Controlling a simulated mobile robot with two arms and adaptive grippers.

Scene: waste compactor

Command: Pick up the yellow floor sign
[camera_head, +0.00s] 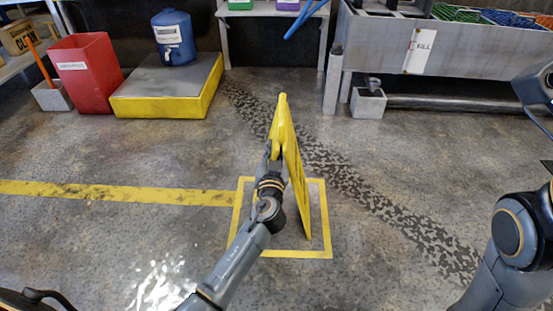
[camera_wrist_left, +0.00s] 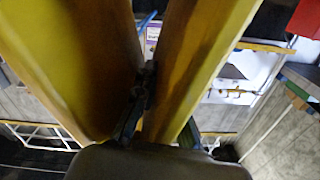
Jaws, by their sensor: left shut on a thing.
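The yellow floor sign (camera_head: 292,160) stands upright within the yellow square marked on the floor, seen nearly edge-on in the head view. My left gripper (camera_head: 274,152) is at the sign's upper part, shut on it. In the left wrist view, the sign's two yellow panels (camera_wrist_left: 195,60) rise on either side of my left gripper's finger (camera_wrist_left: 145,90). The fingertips are partly hidden by the sign. Whether the sign's foot touches the floor is hard to tell. My right arm shows at the right edge, but its gripper is out of view.
A red bin (camera_head: 86,75), a yellow-edged platform (camera_head: 165,92) and a blue jug (camera_head: 174,38) stand at the back left. A metal bench (camera_head: 450,55) with crates is at the back right. The floor around the sign is clear.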

